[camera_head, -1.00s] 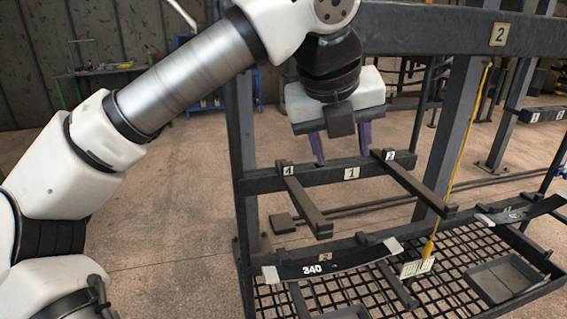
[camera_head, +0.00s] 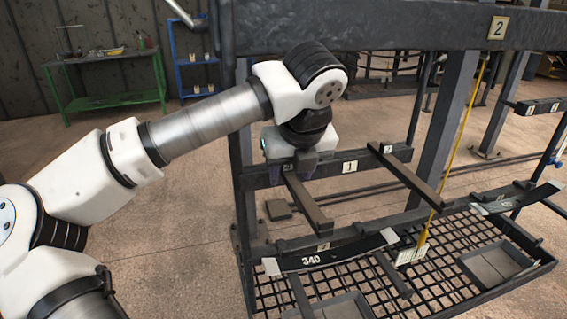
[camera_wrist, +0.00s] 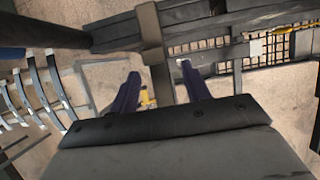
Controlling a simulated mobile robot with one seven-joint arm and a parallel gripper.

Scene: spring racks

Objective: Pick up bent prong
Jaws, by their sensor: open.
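Two dark prongs stick out from the rail marked 1 (camera_head: 349,167) on the rack. The left prong (camera_head: 308,202) slants toward the front at the rail's left end. The right prong (camera_head: 412,177) stands further right. I cannot tell for sure which prong is bent. My gripper (camera_wrist: 160,72) is open, its purple fingers spread on either side of a prong (camera_wrist: 151,35) in the wrist view. In the head view my gripper is over the base of the left prong, and its fingers are mostly hidden there.
A leaf spring marked 340 (camera_head: 330,253) lies on the lower rack rail above a mesh shelf (camera_head: 435,275) with trays. The thick upper beam marked 2 (camera_head: 400,32) runs above my gripper. A yellow rod (camera_head: 455,155) leans at the right. A green table (camera_head: 110,99) stands back left.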

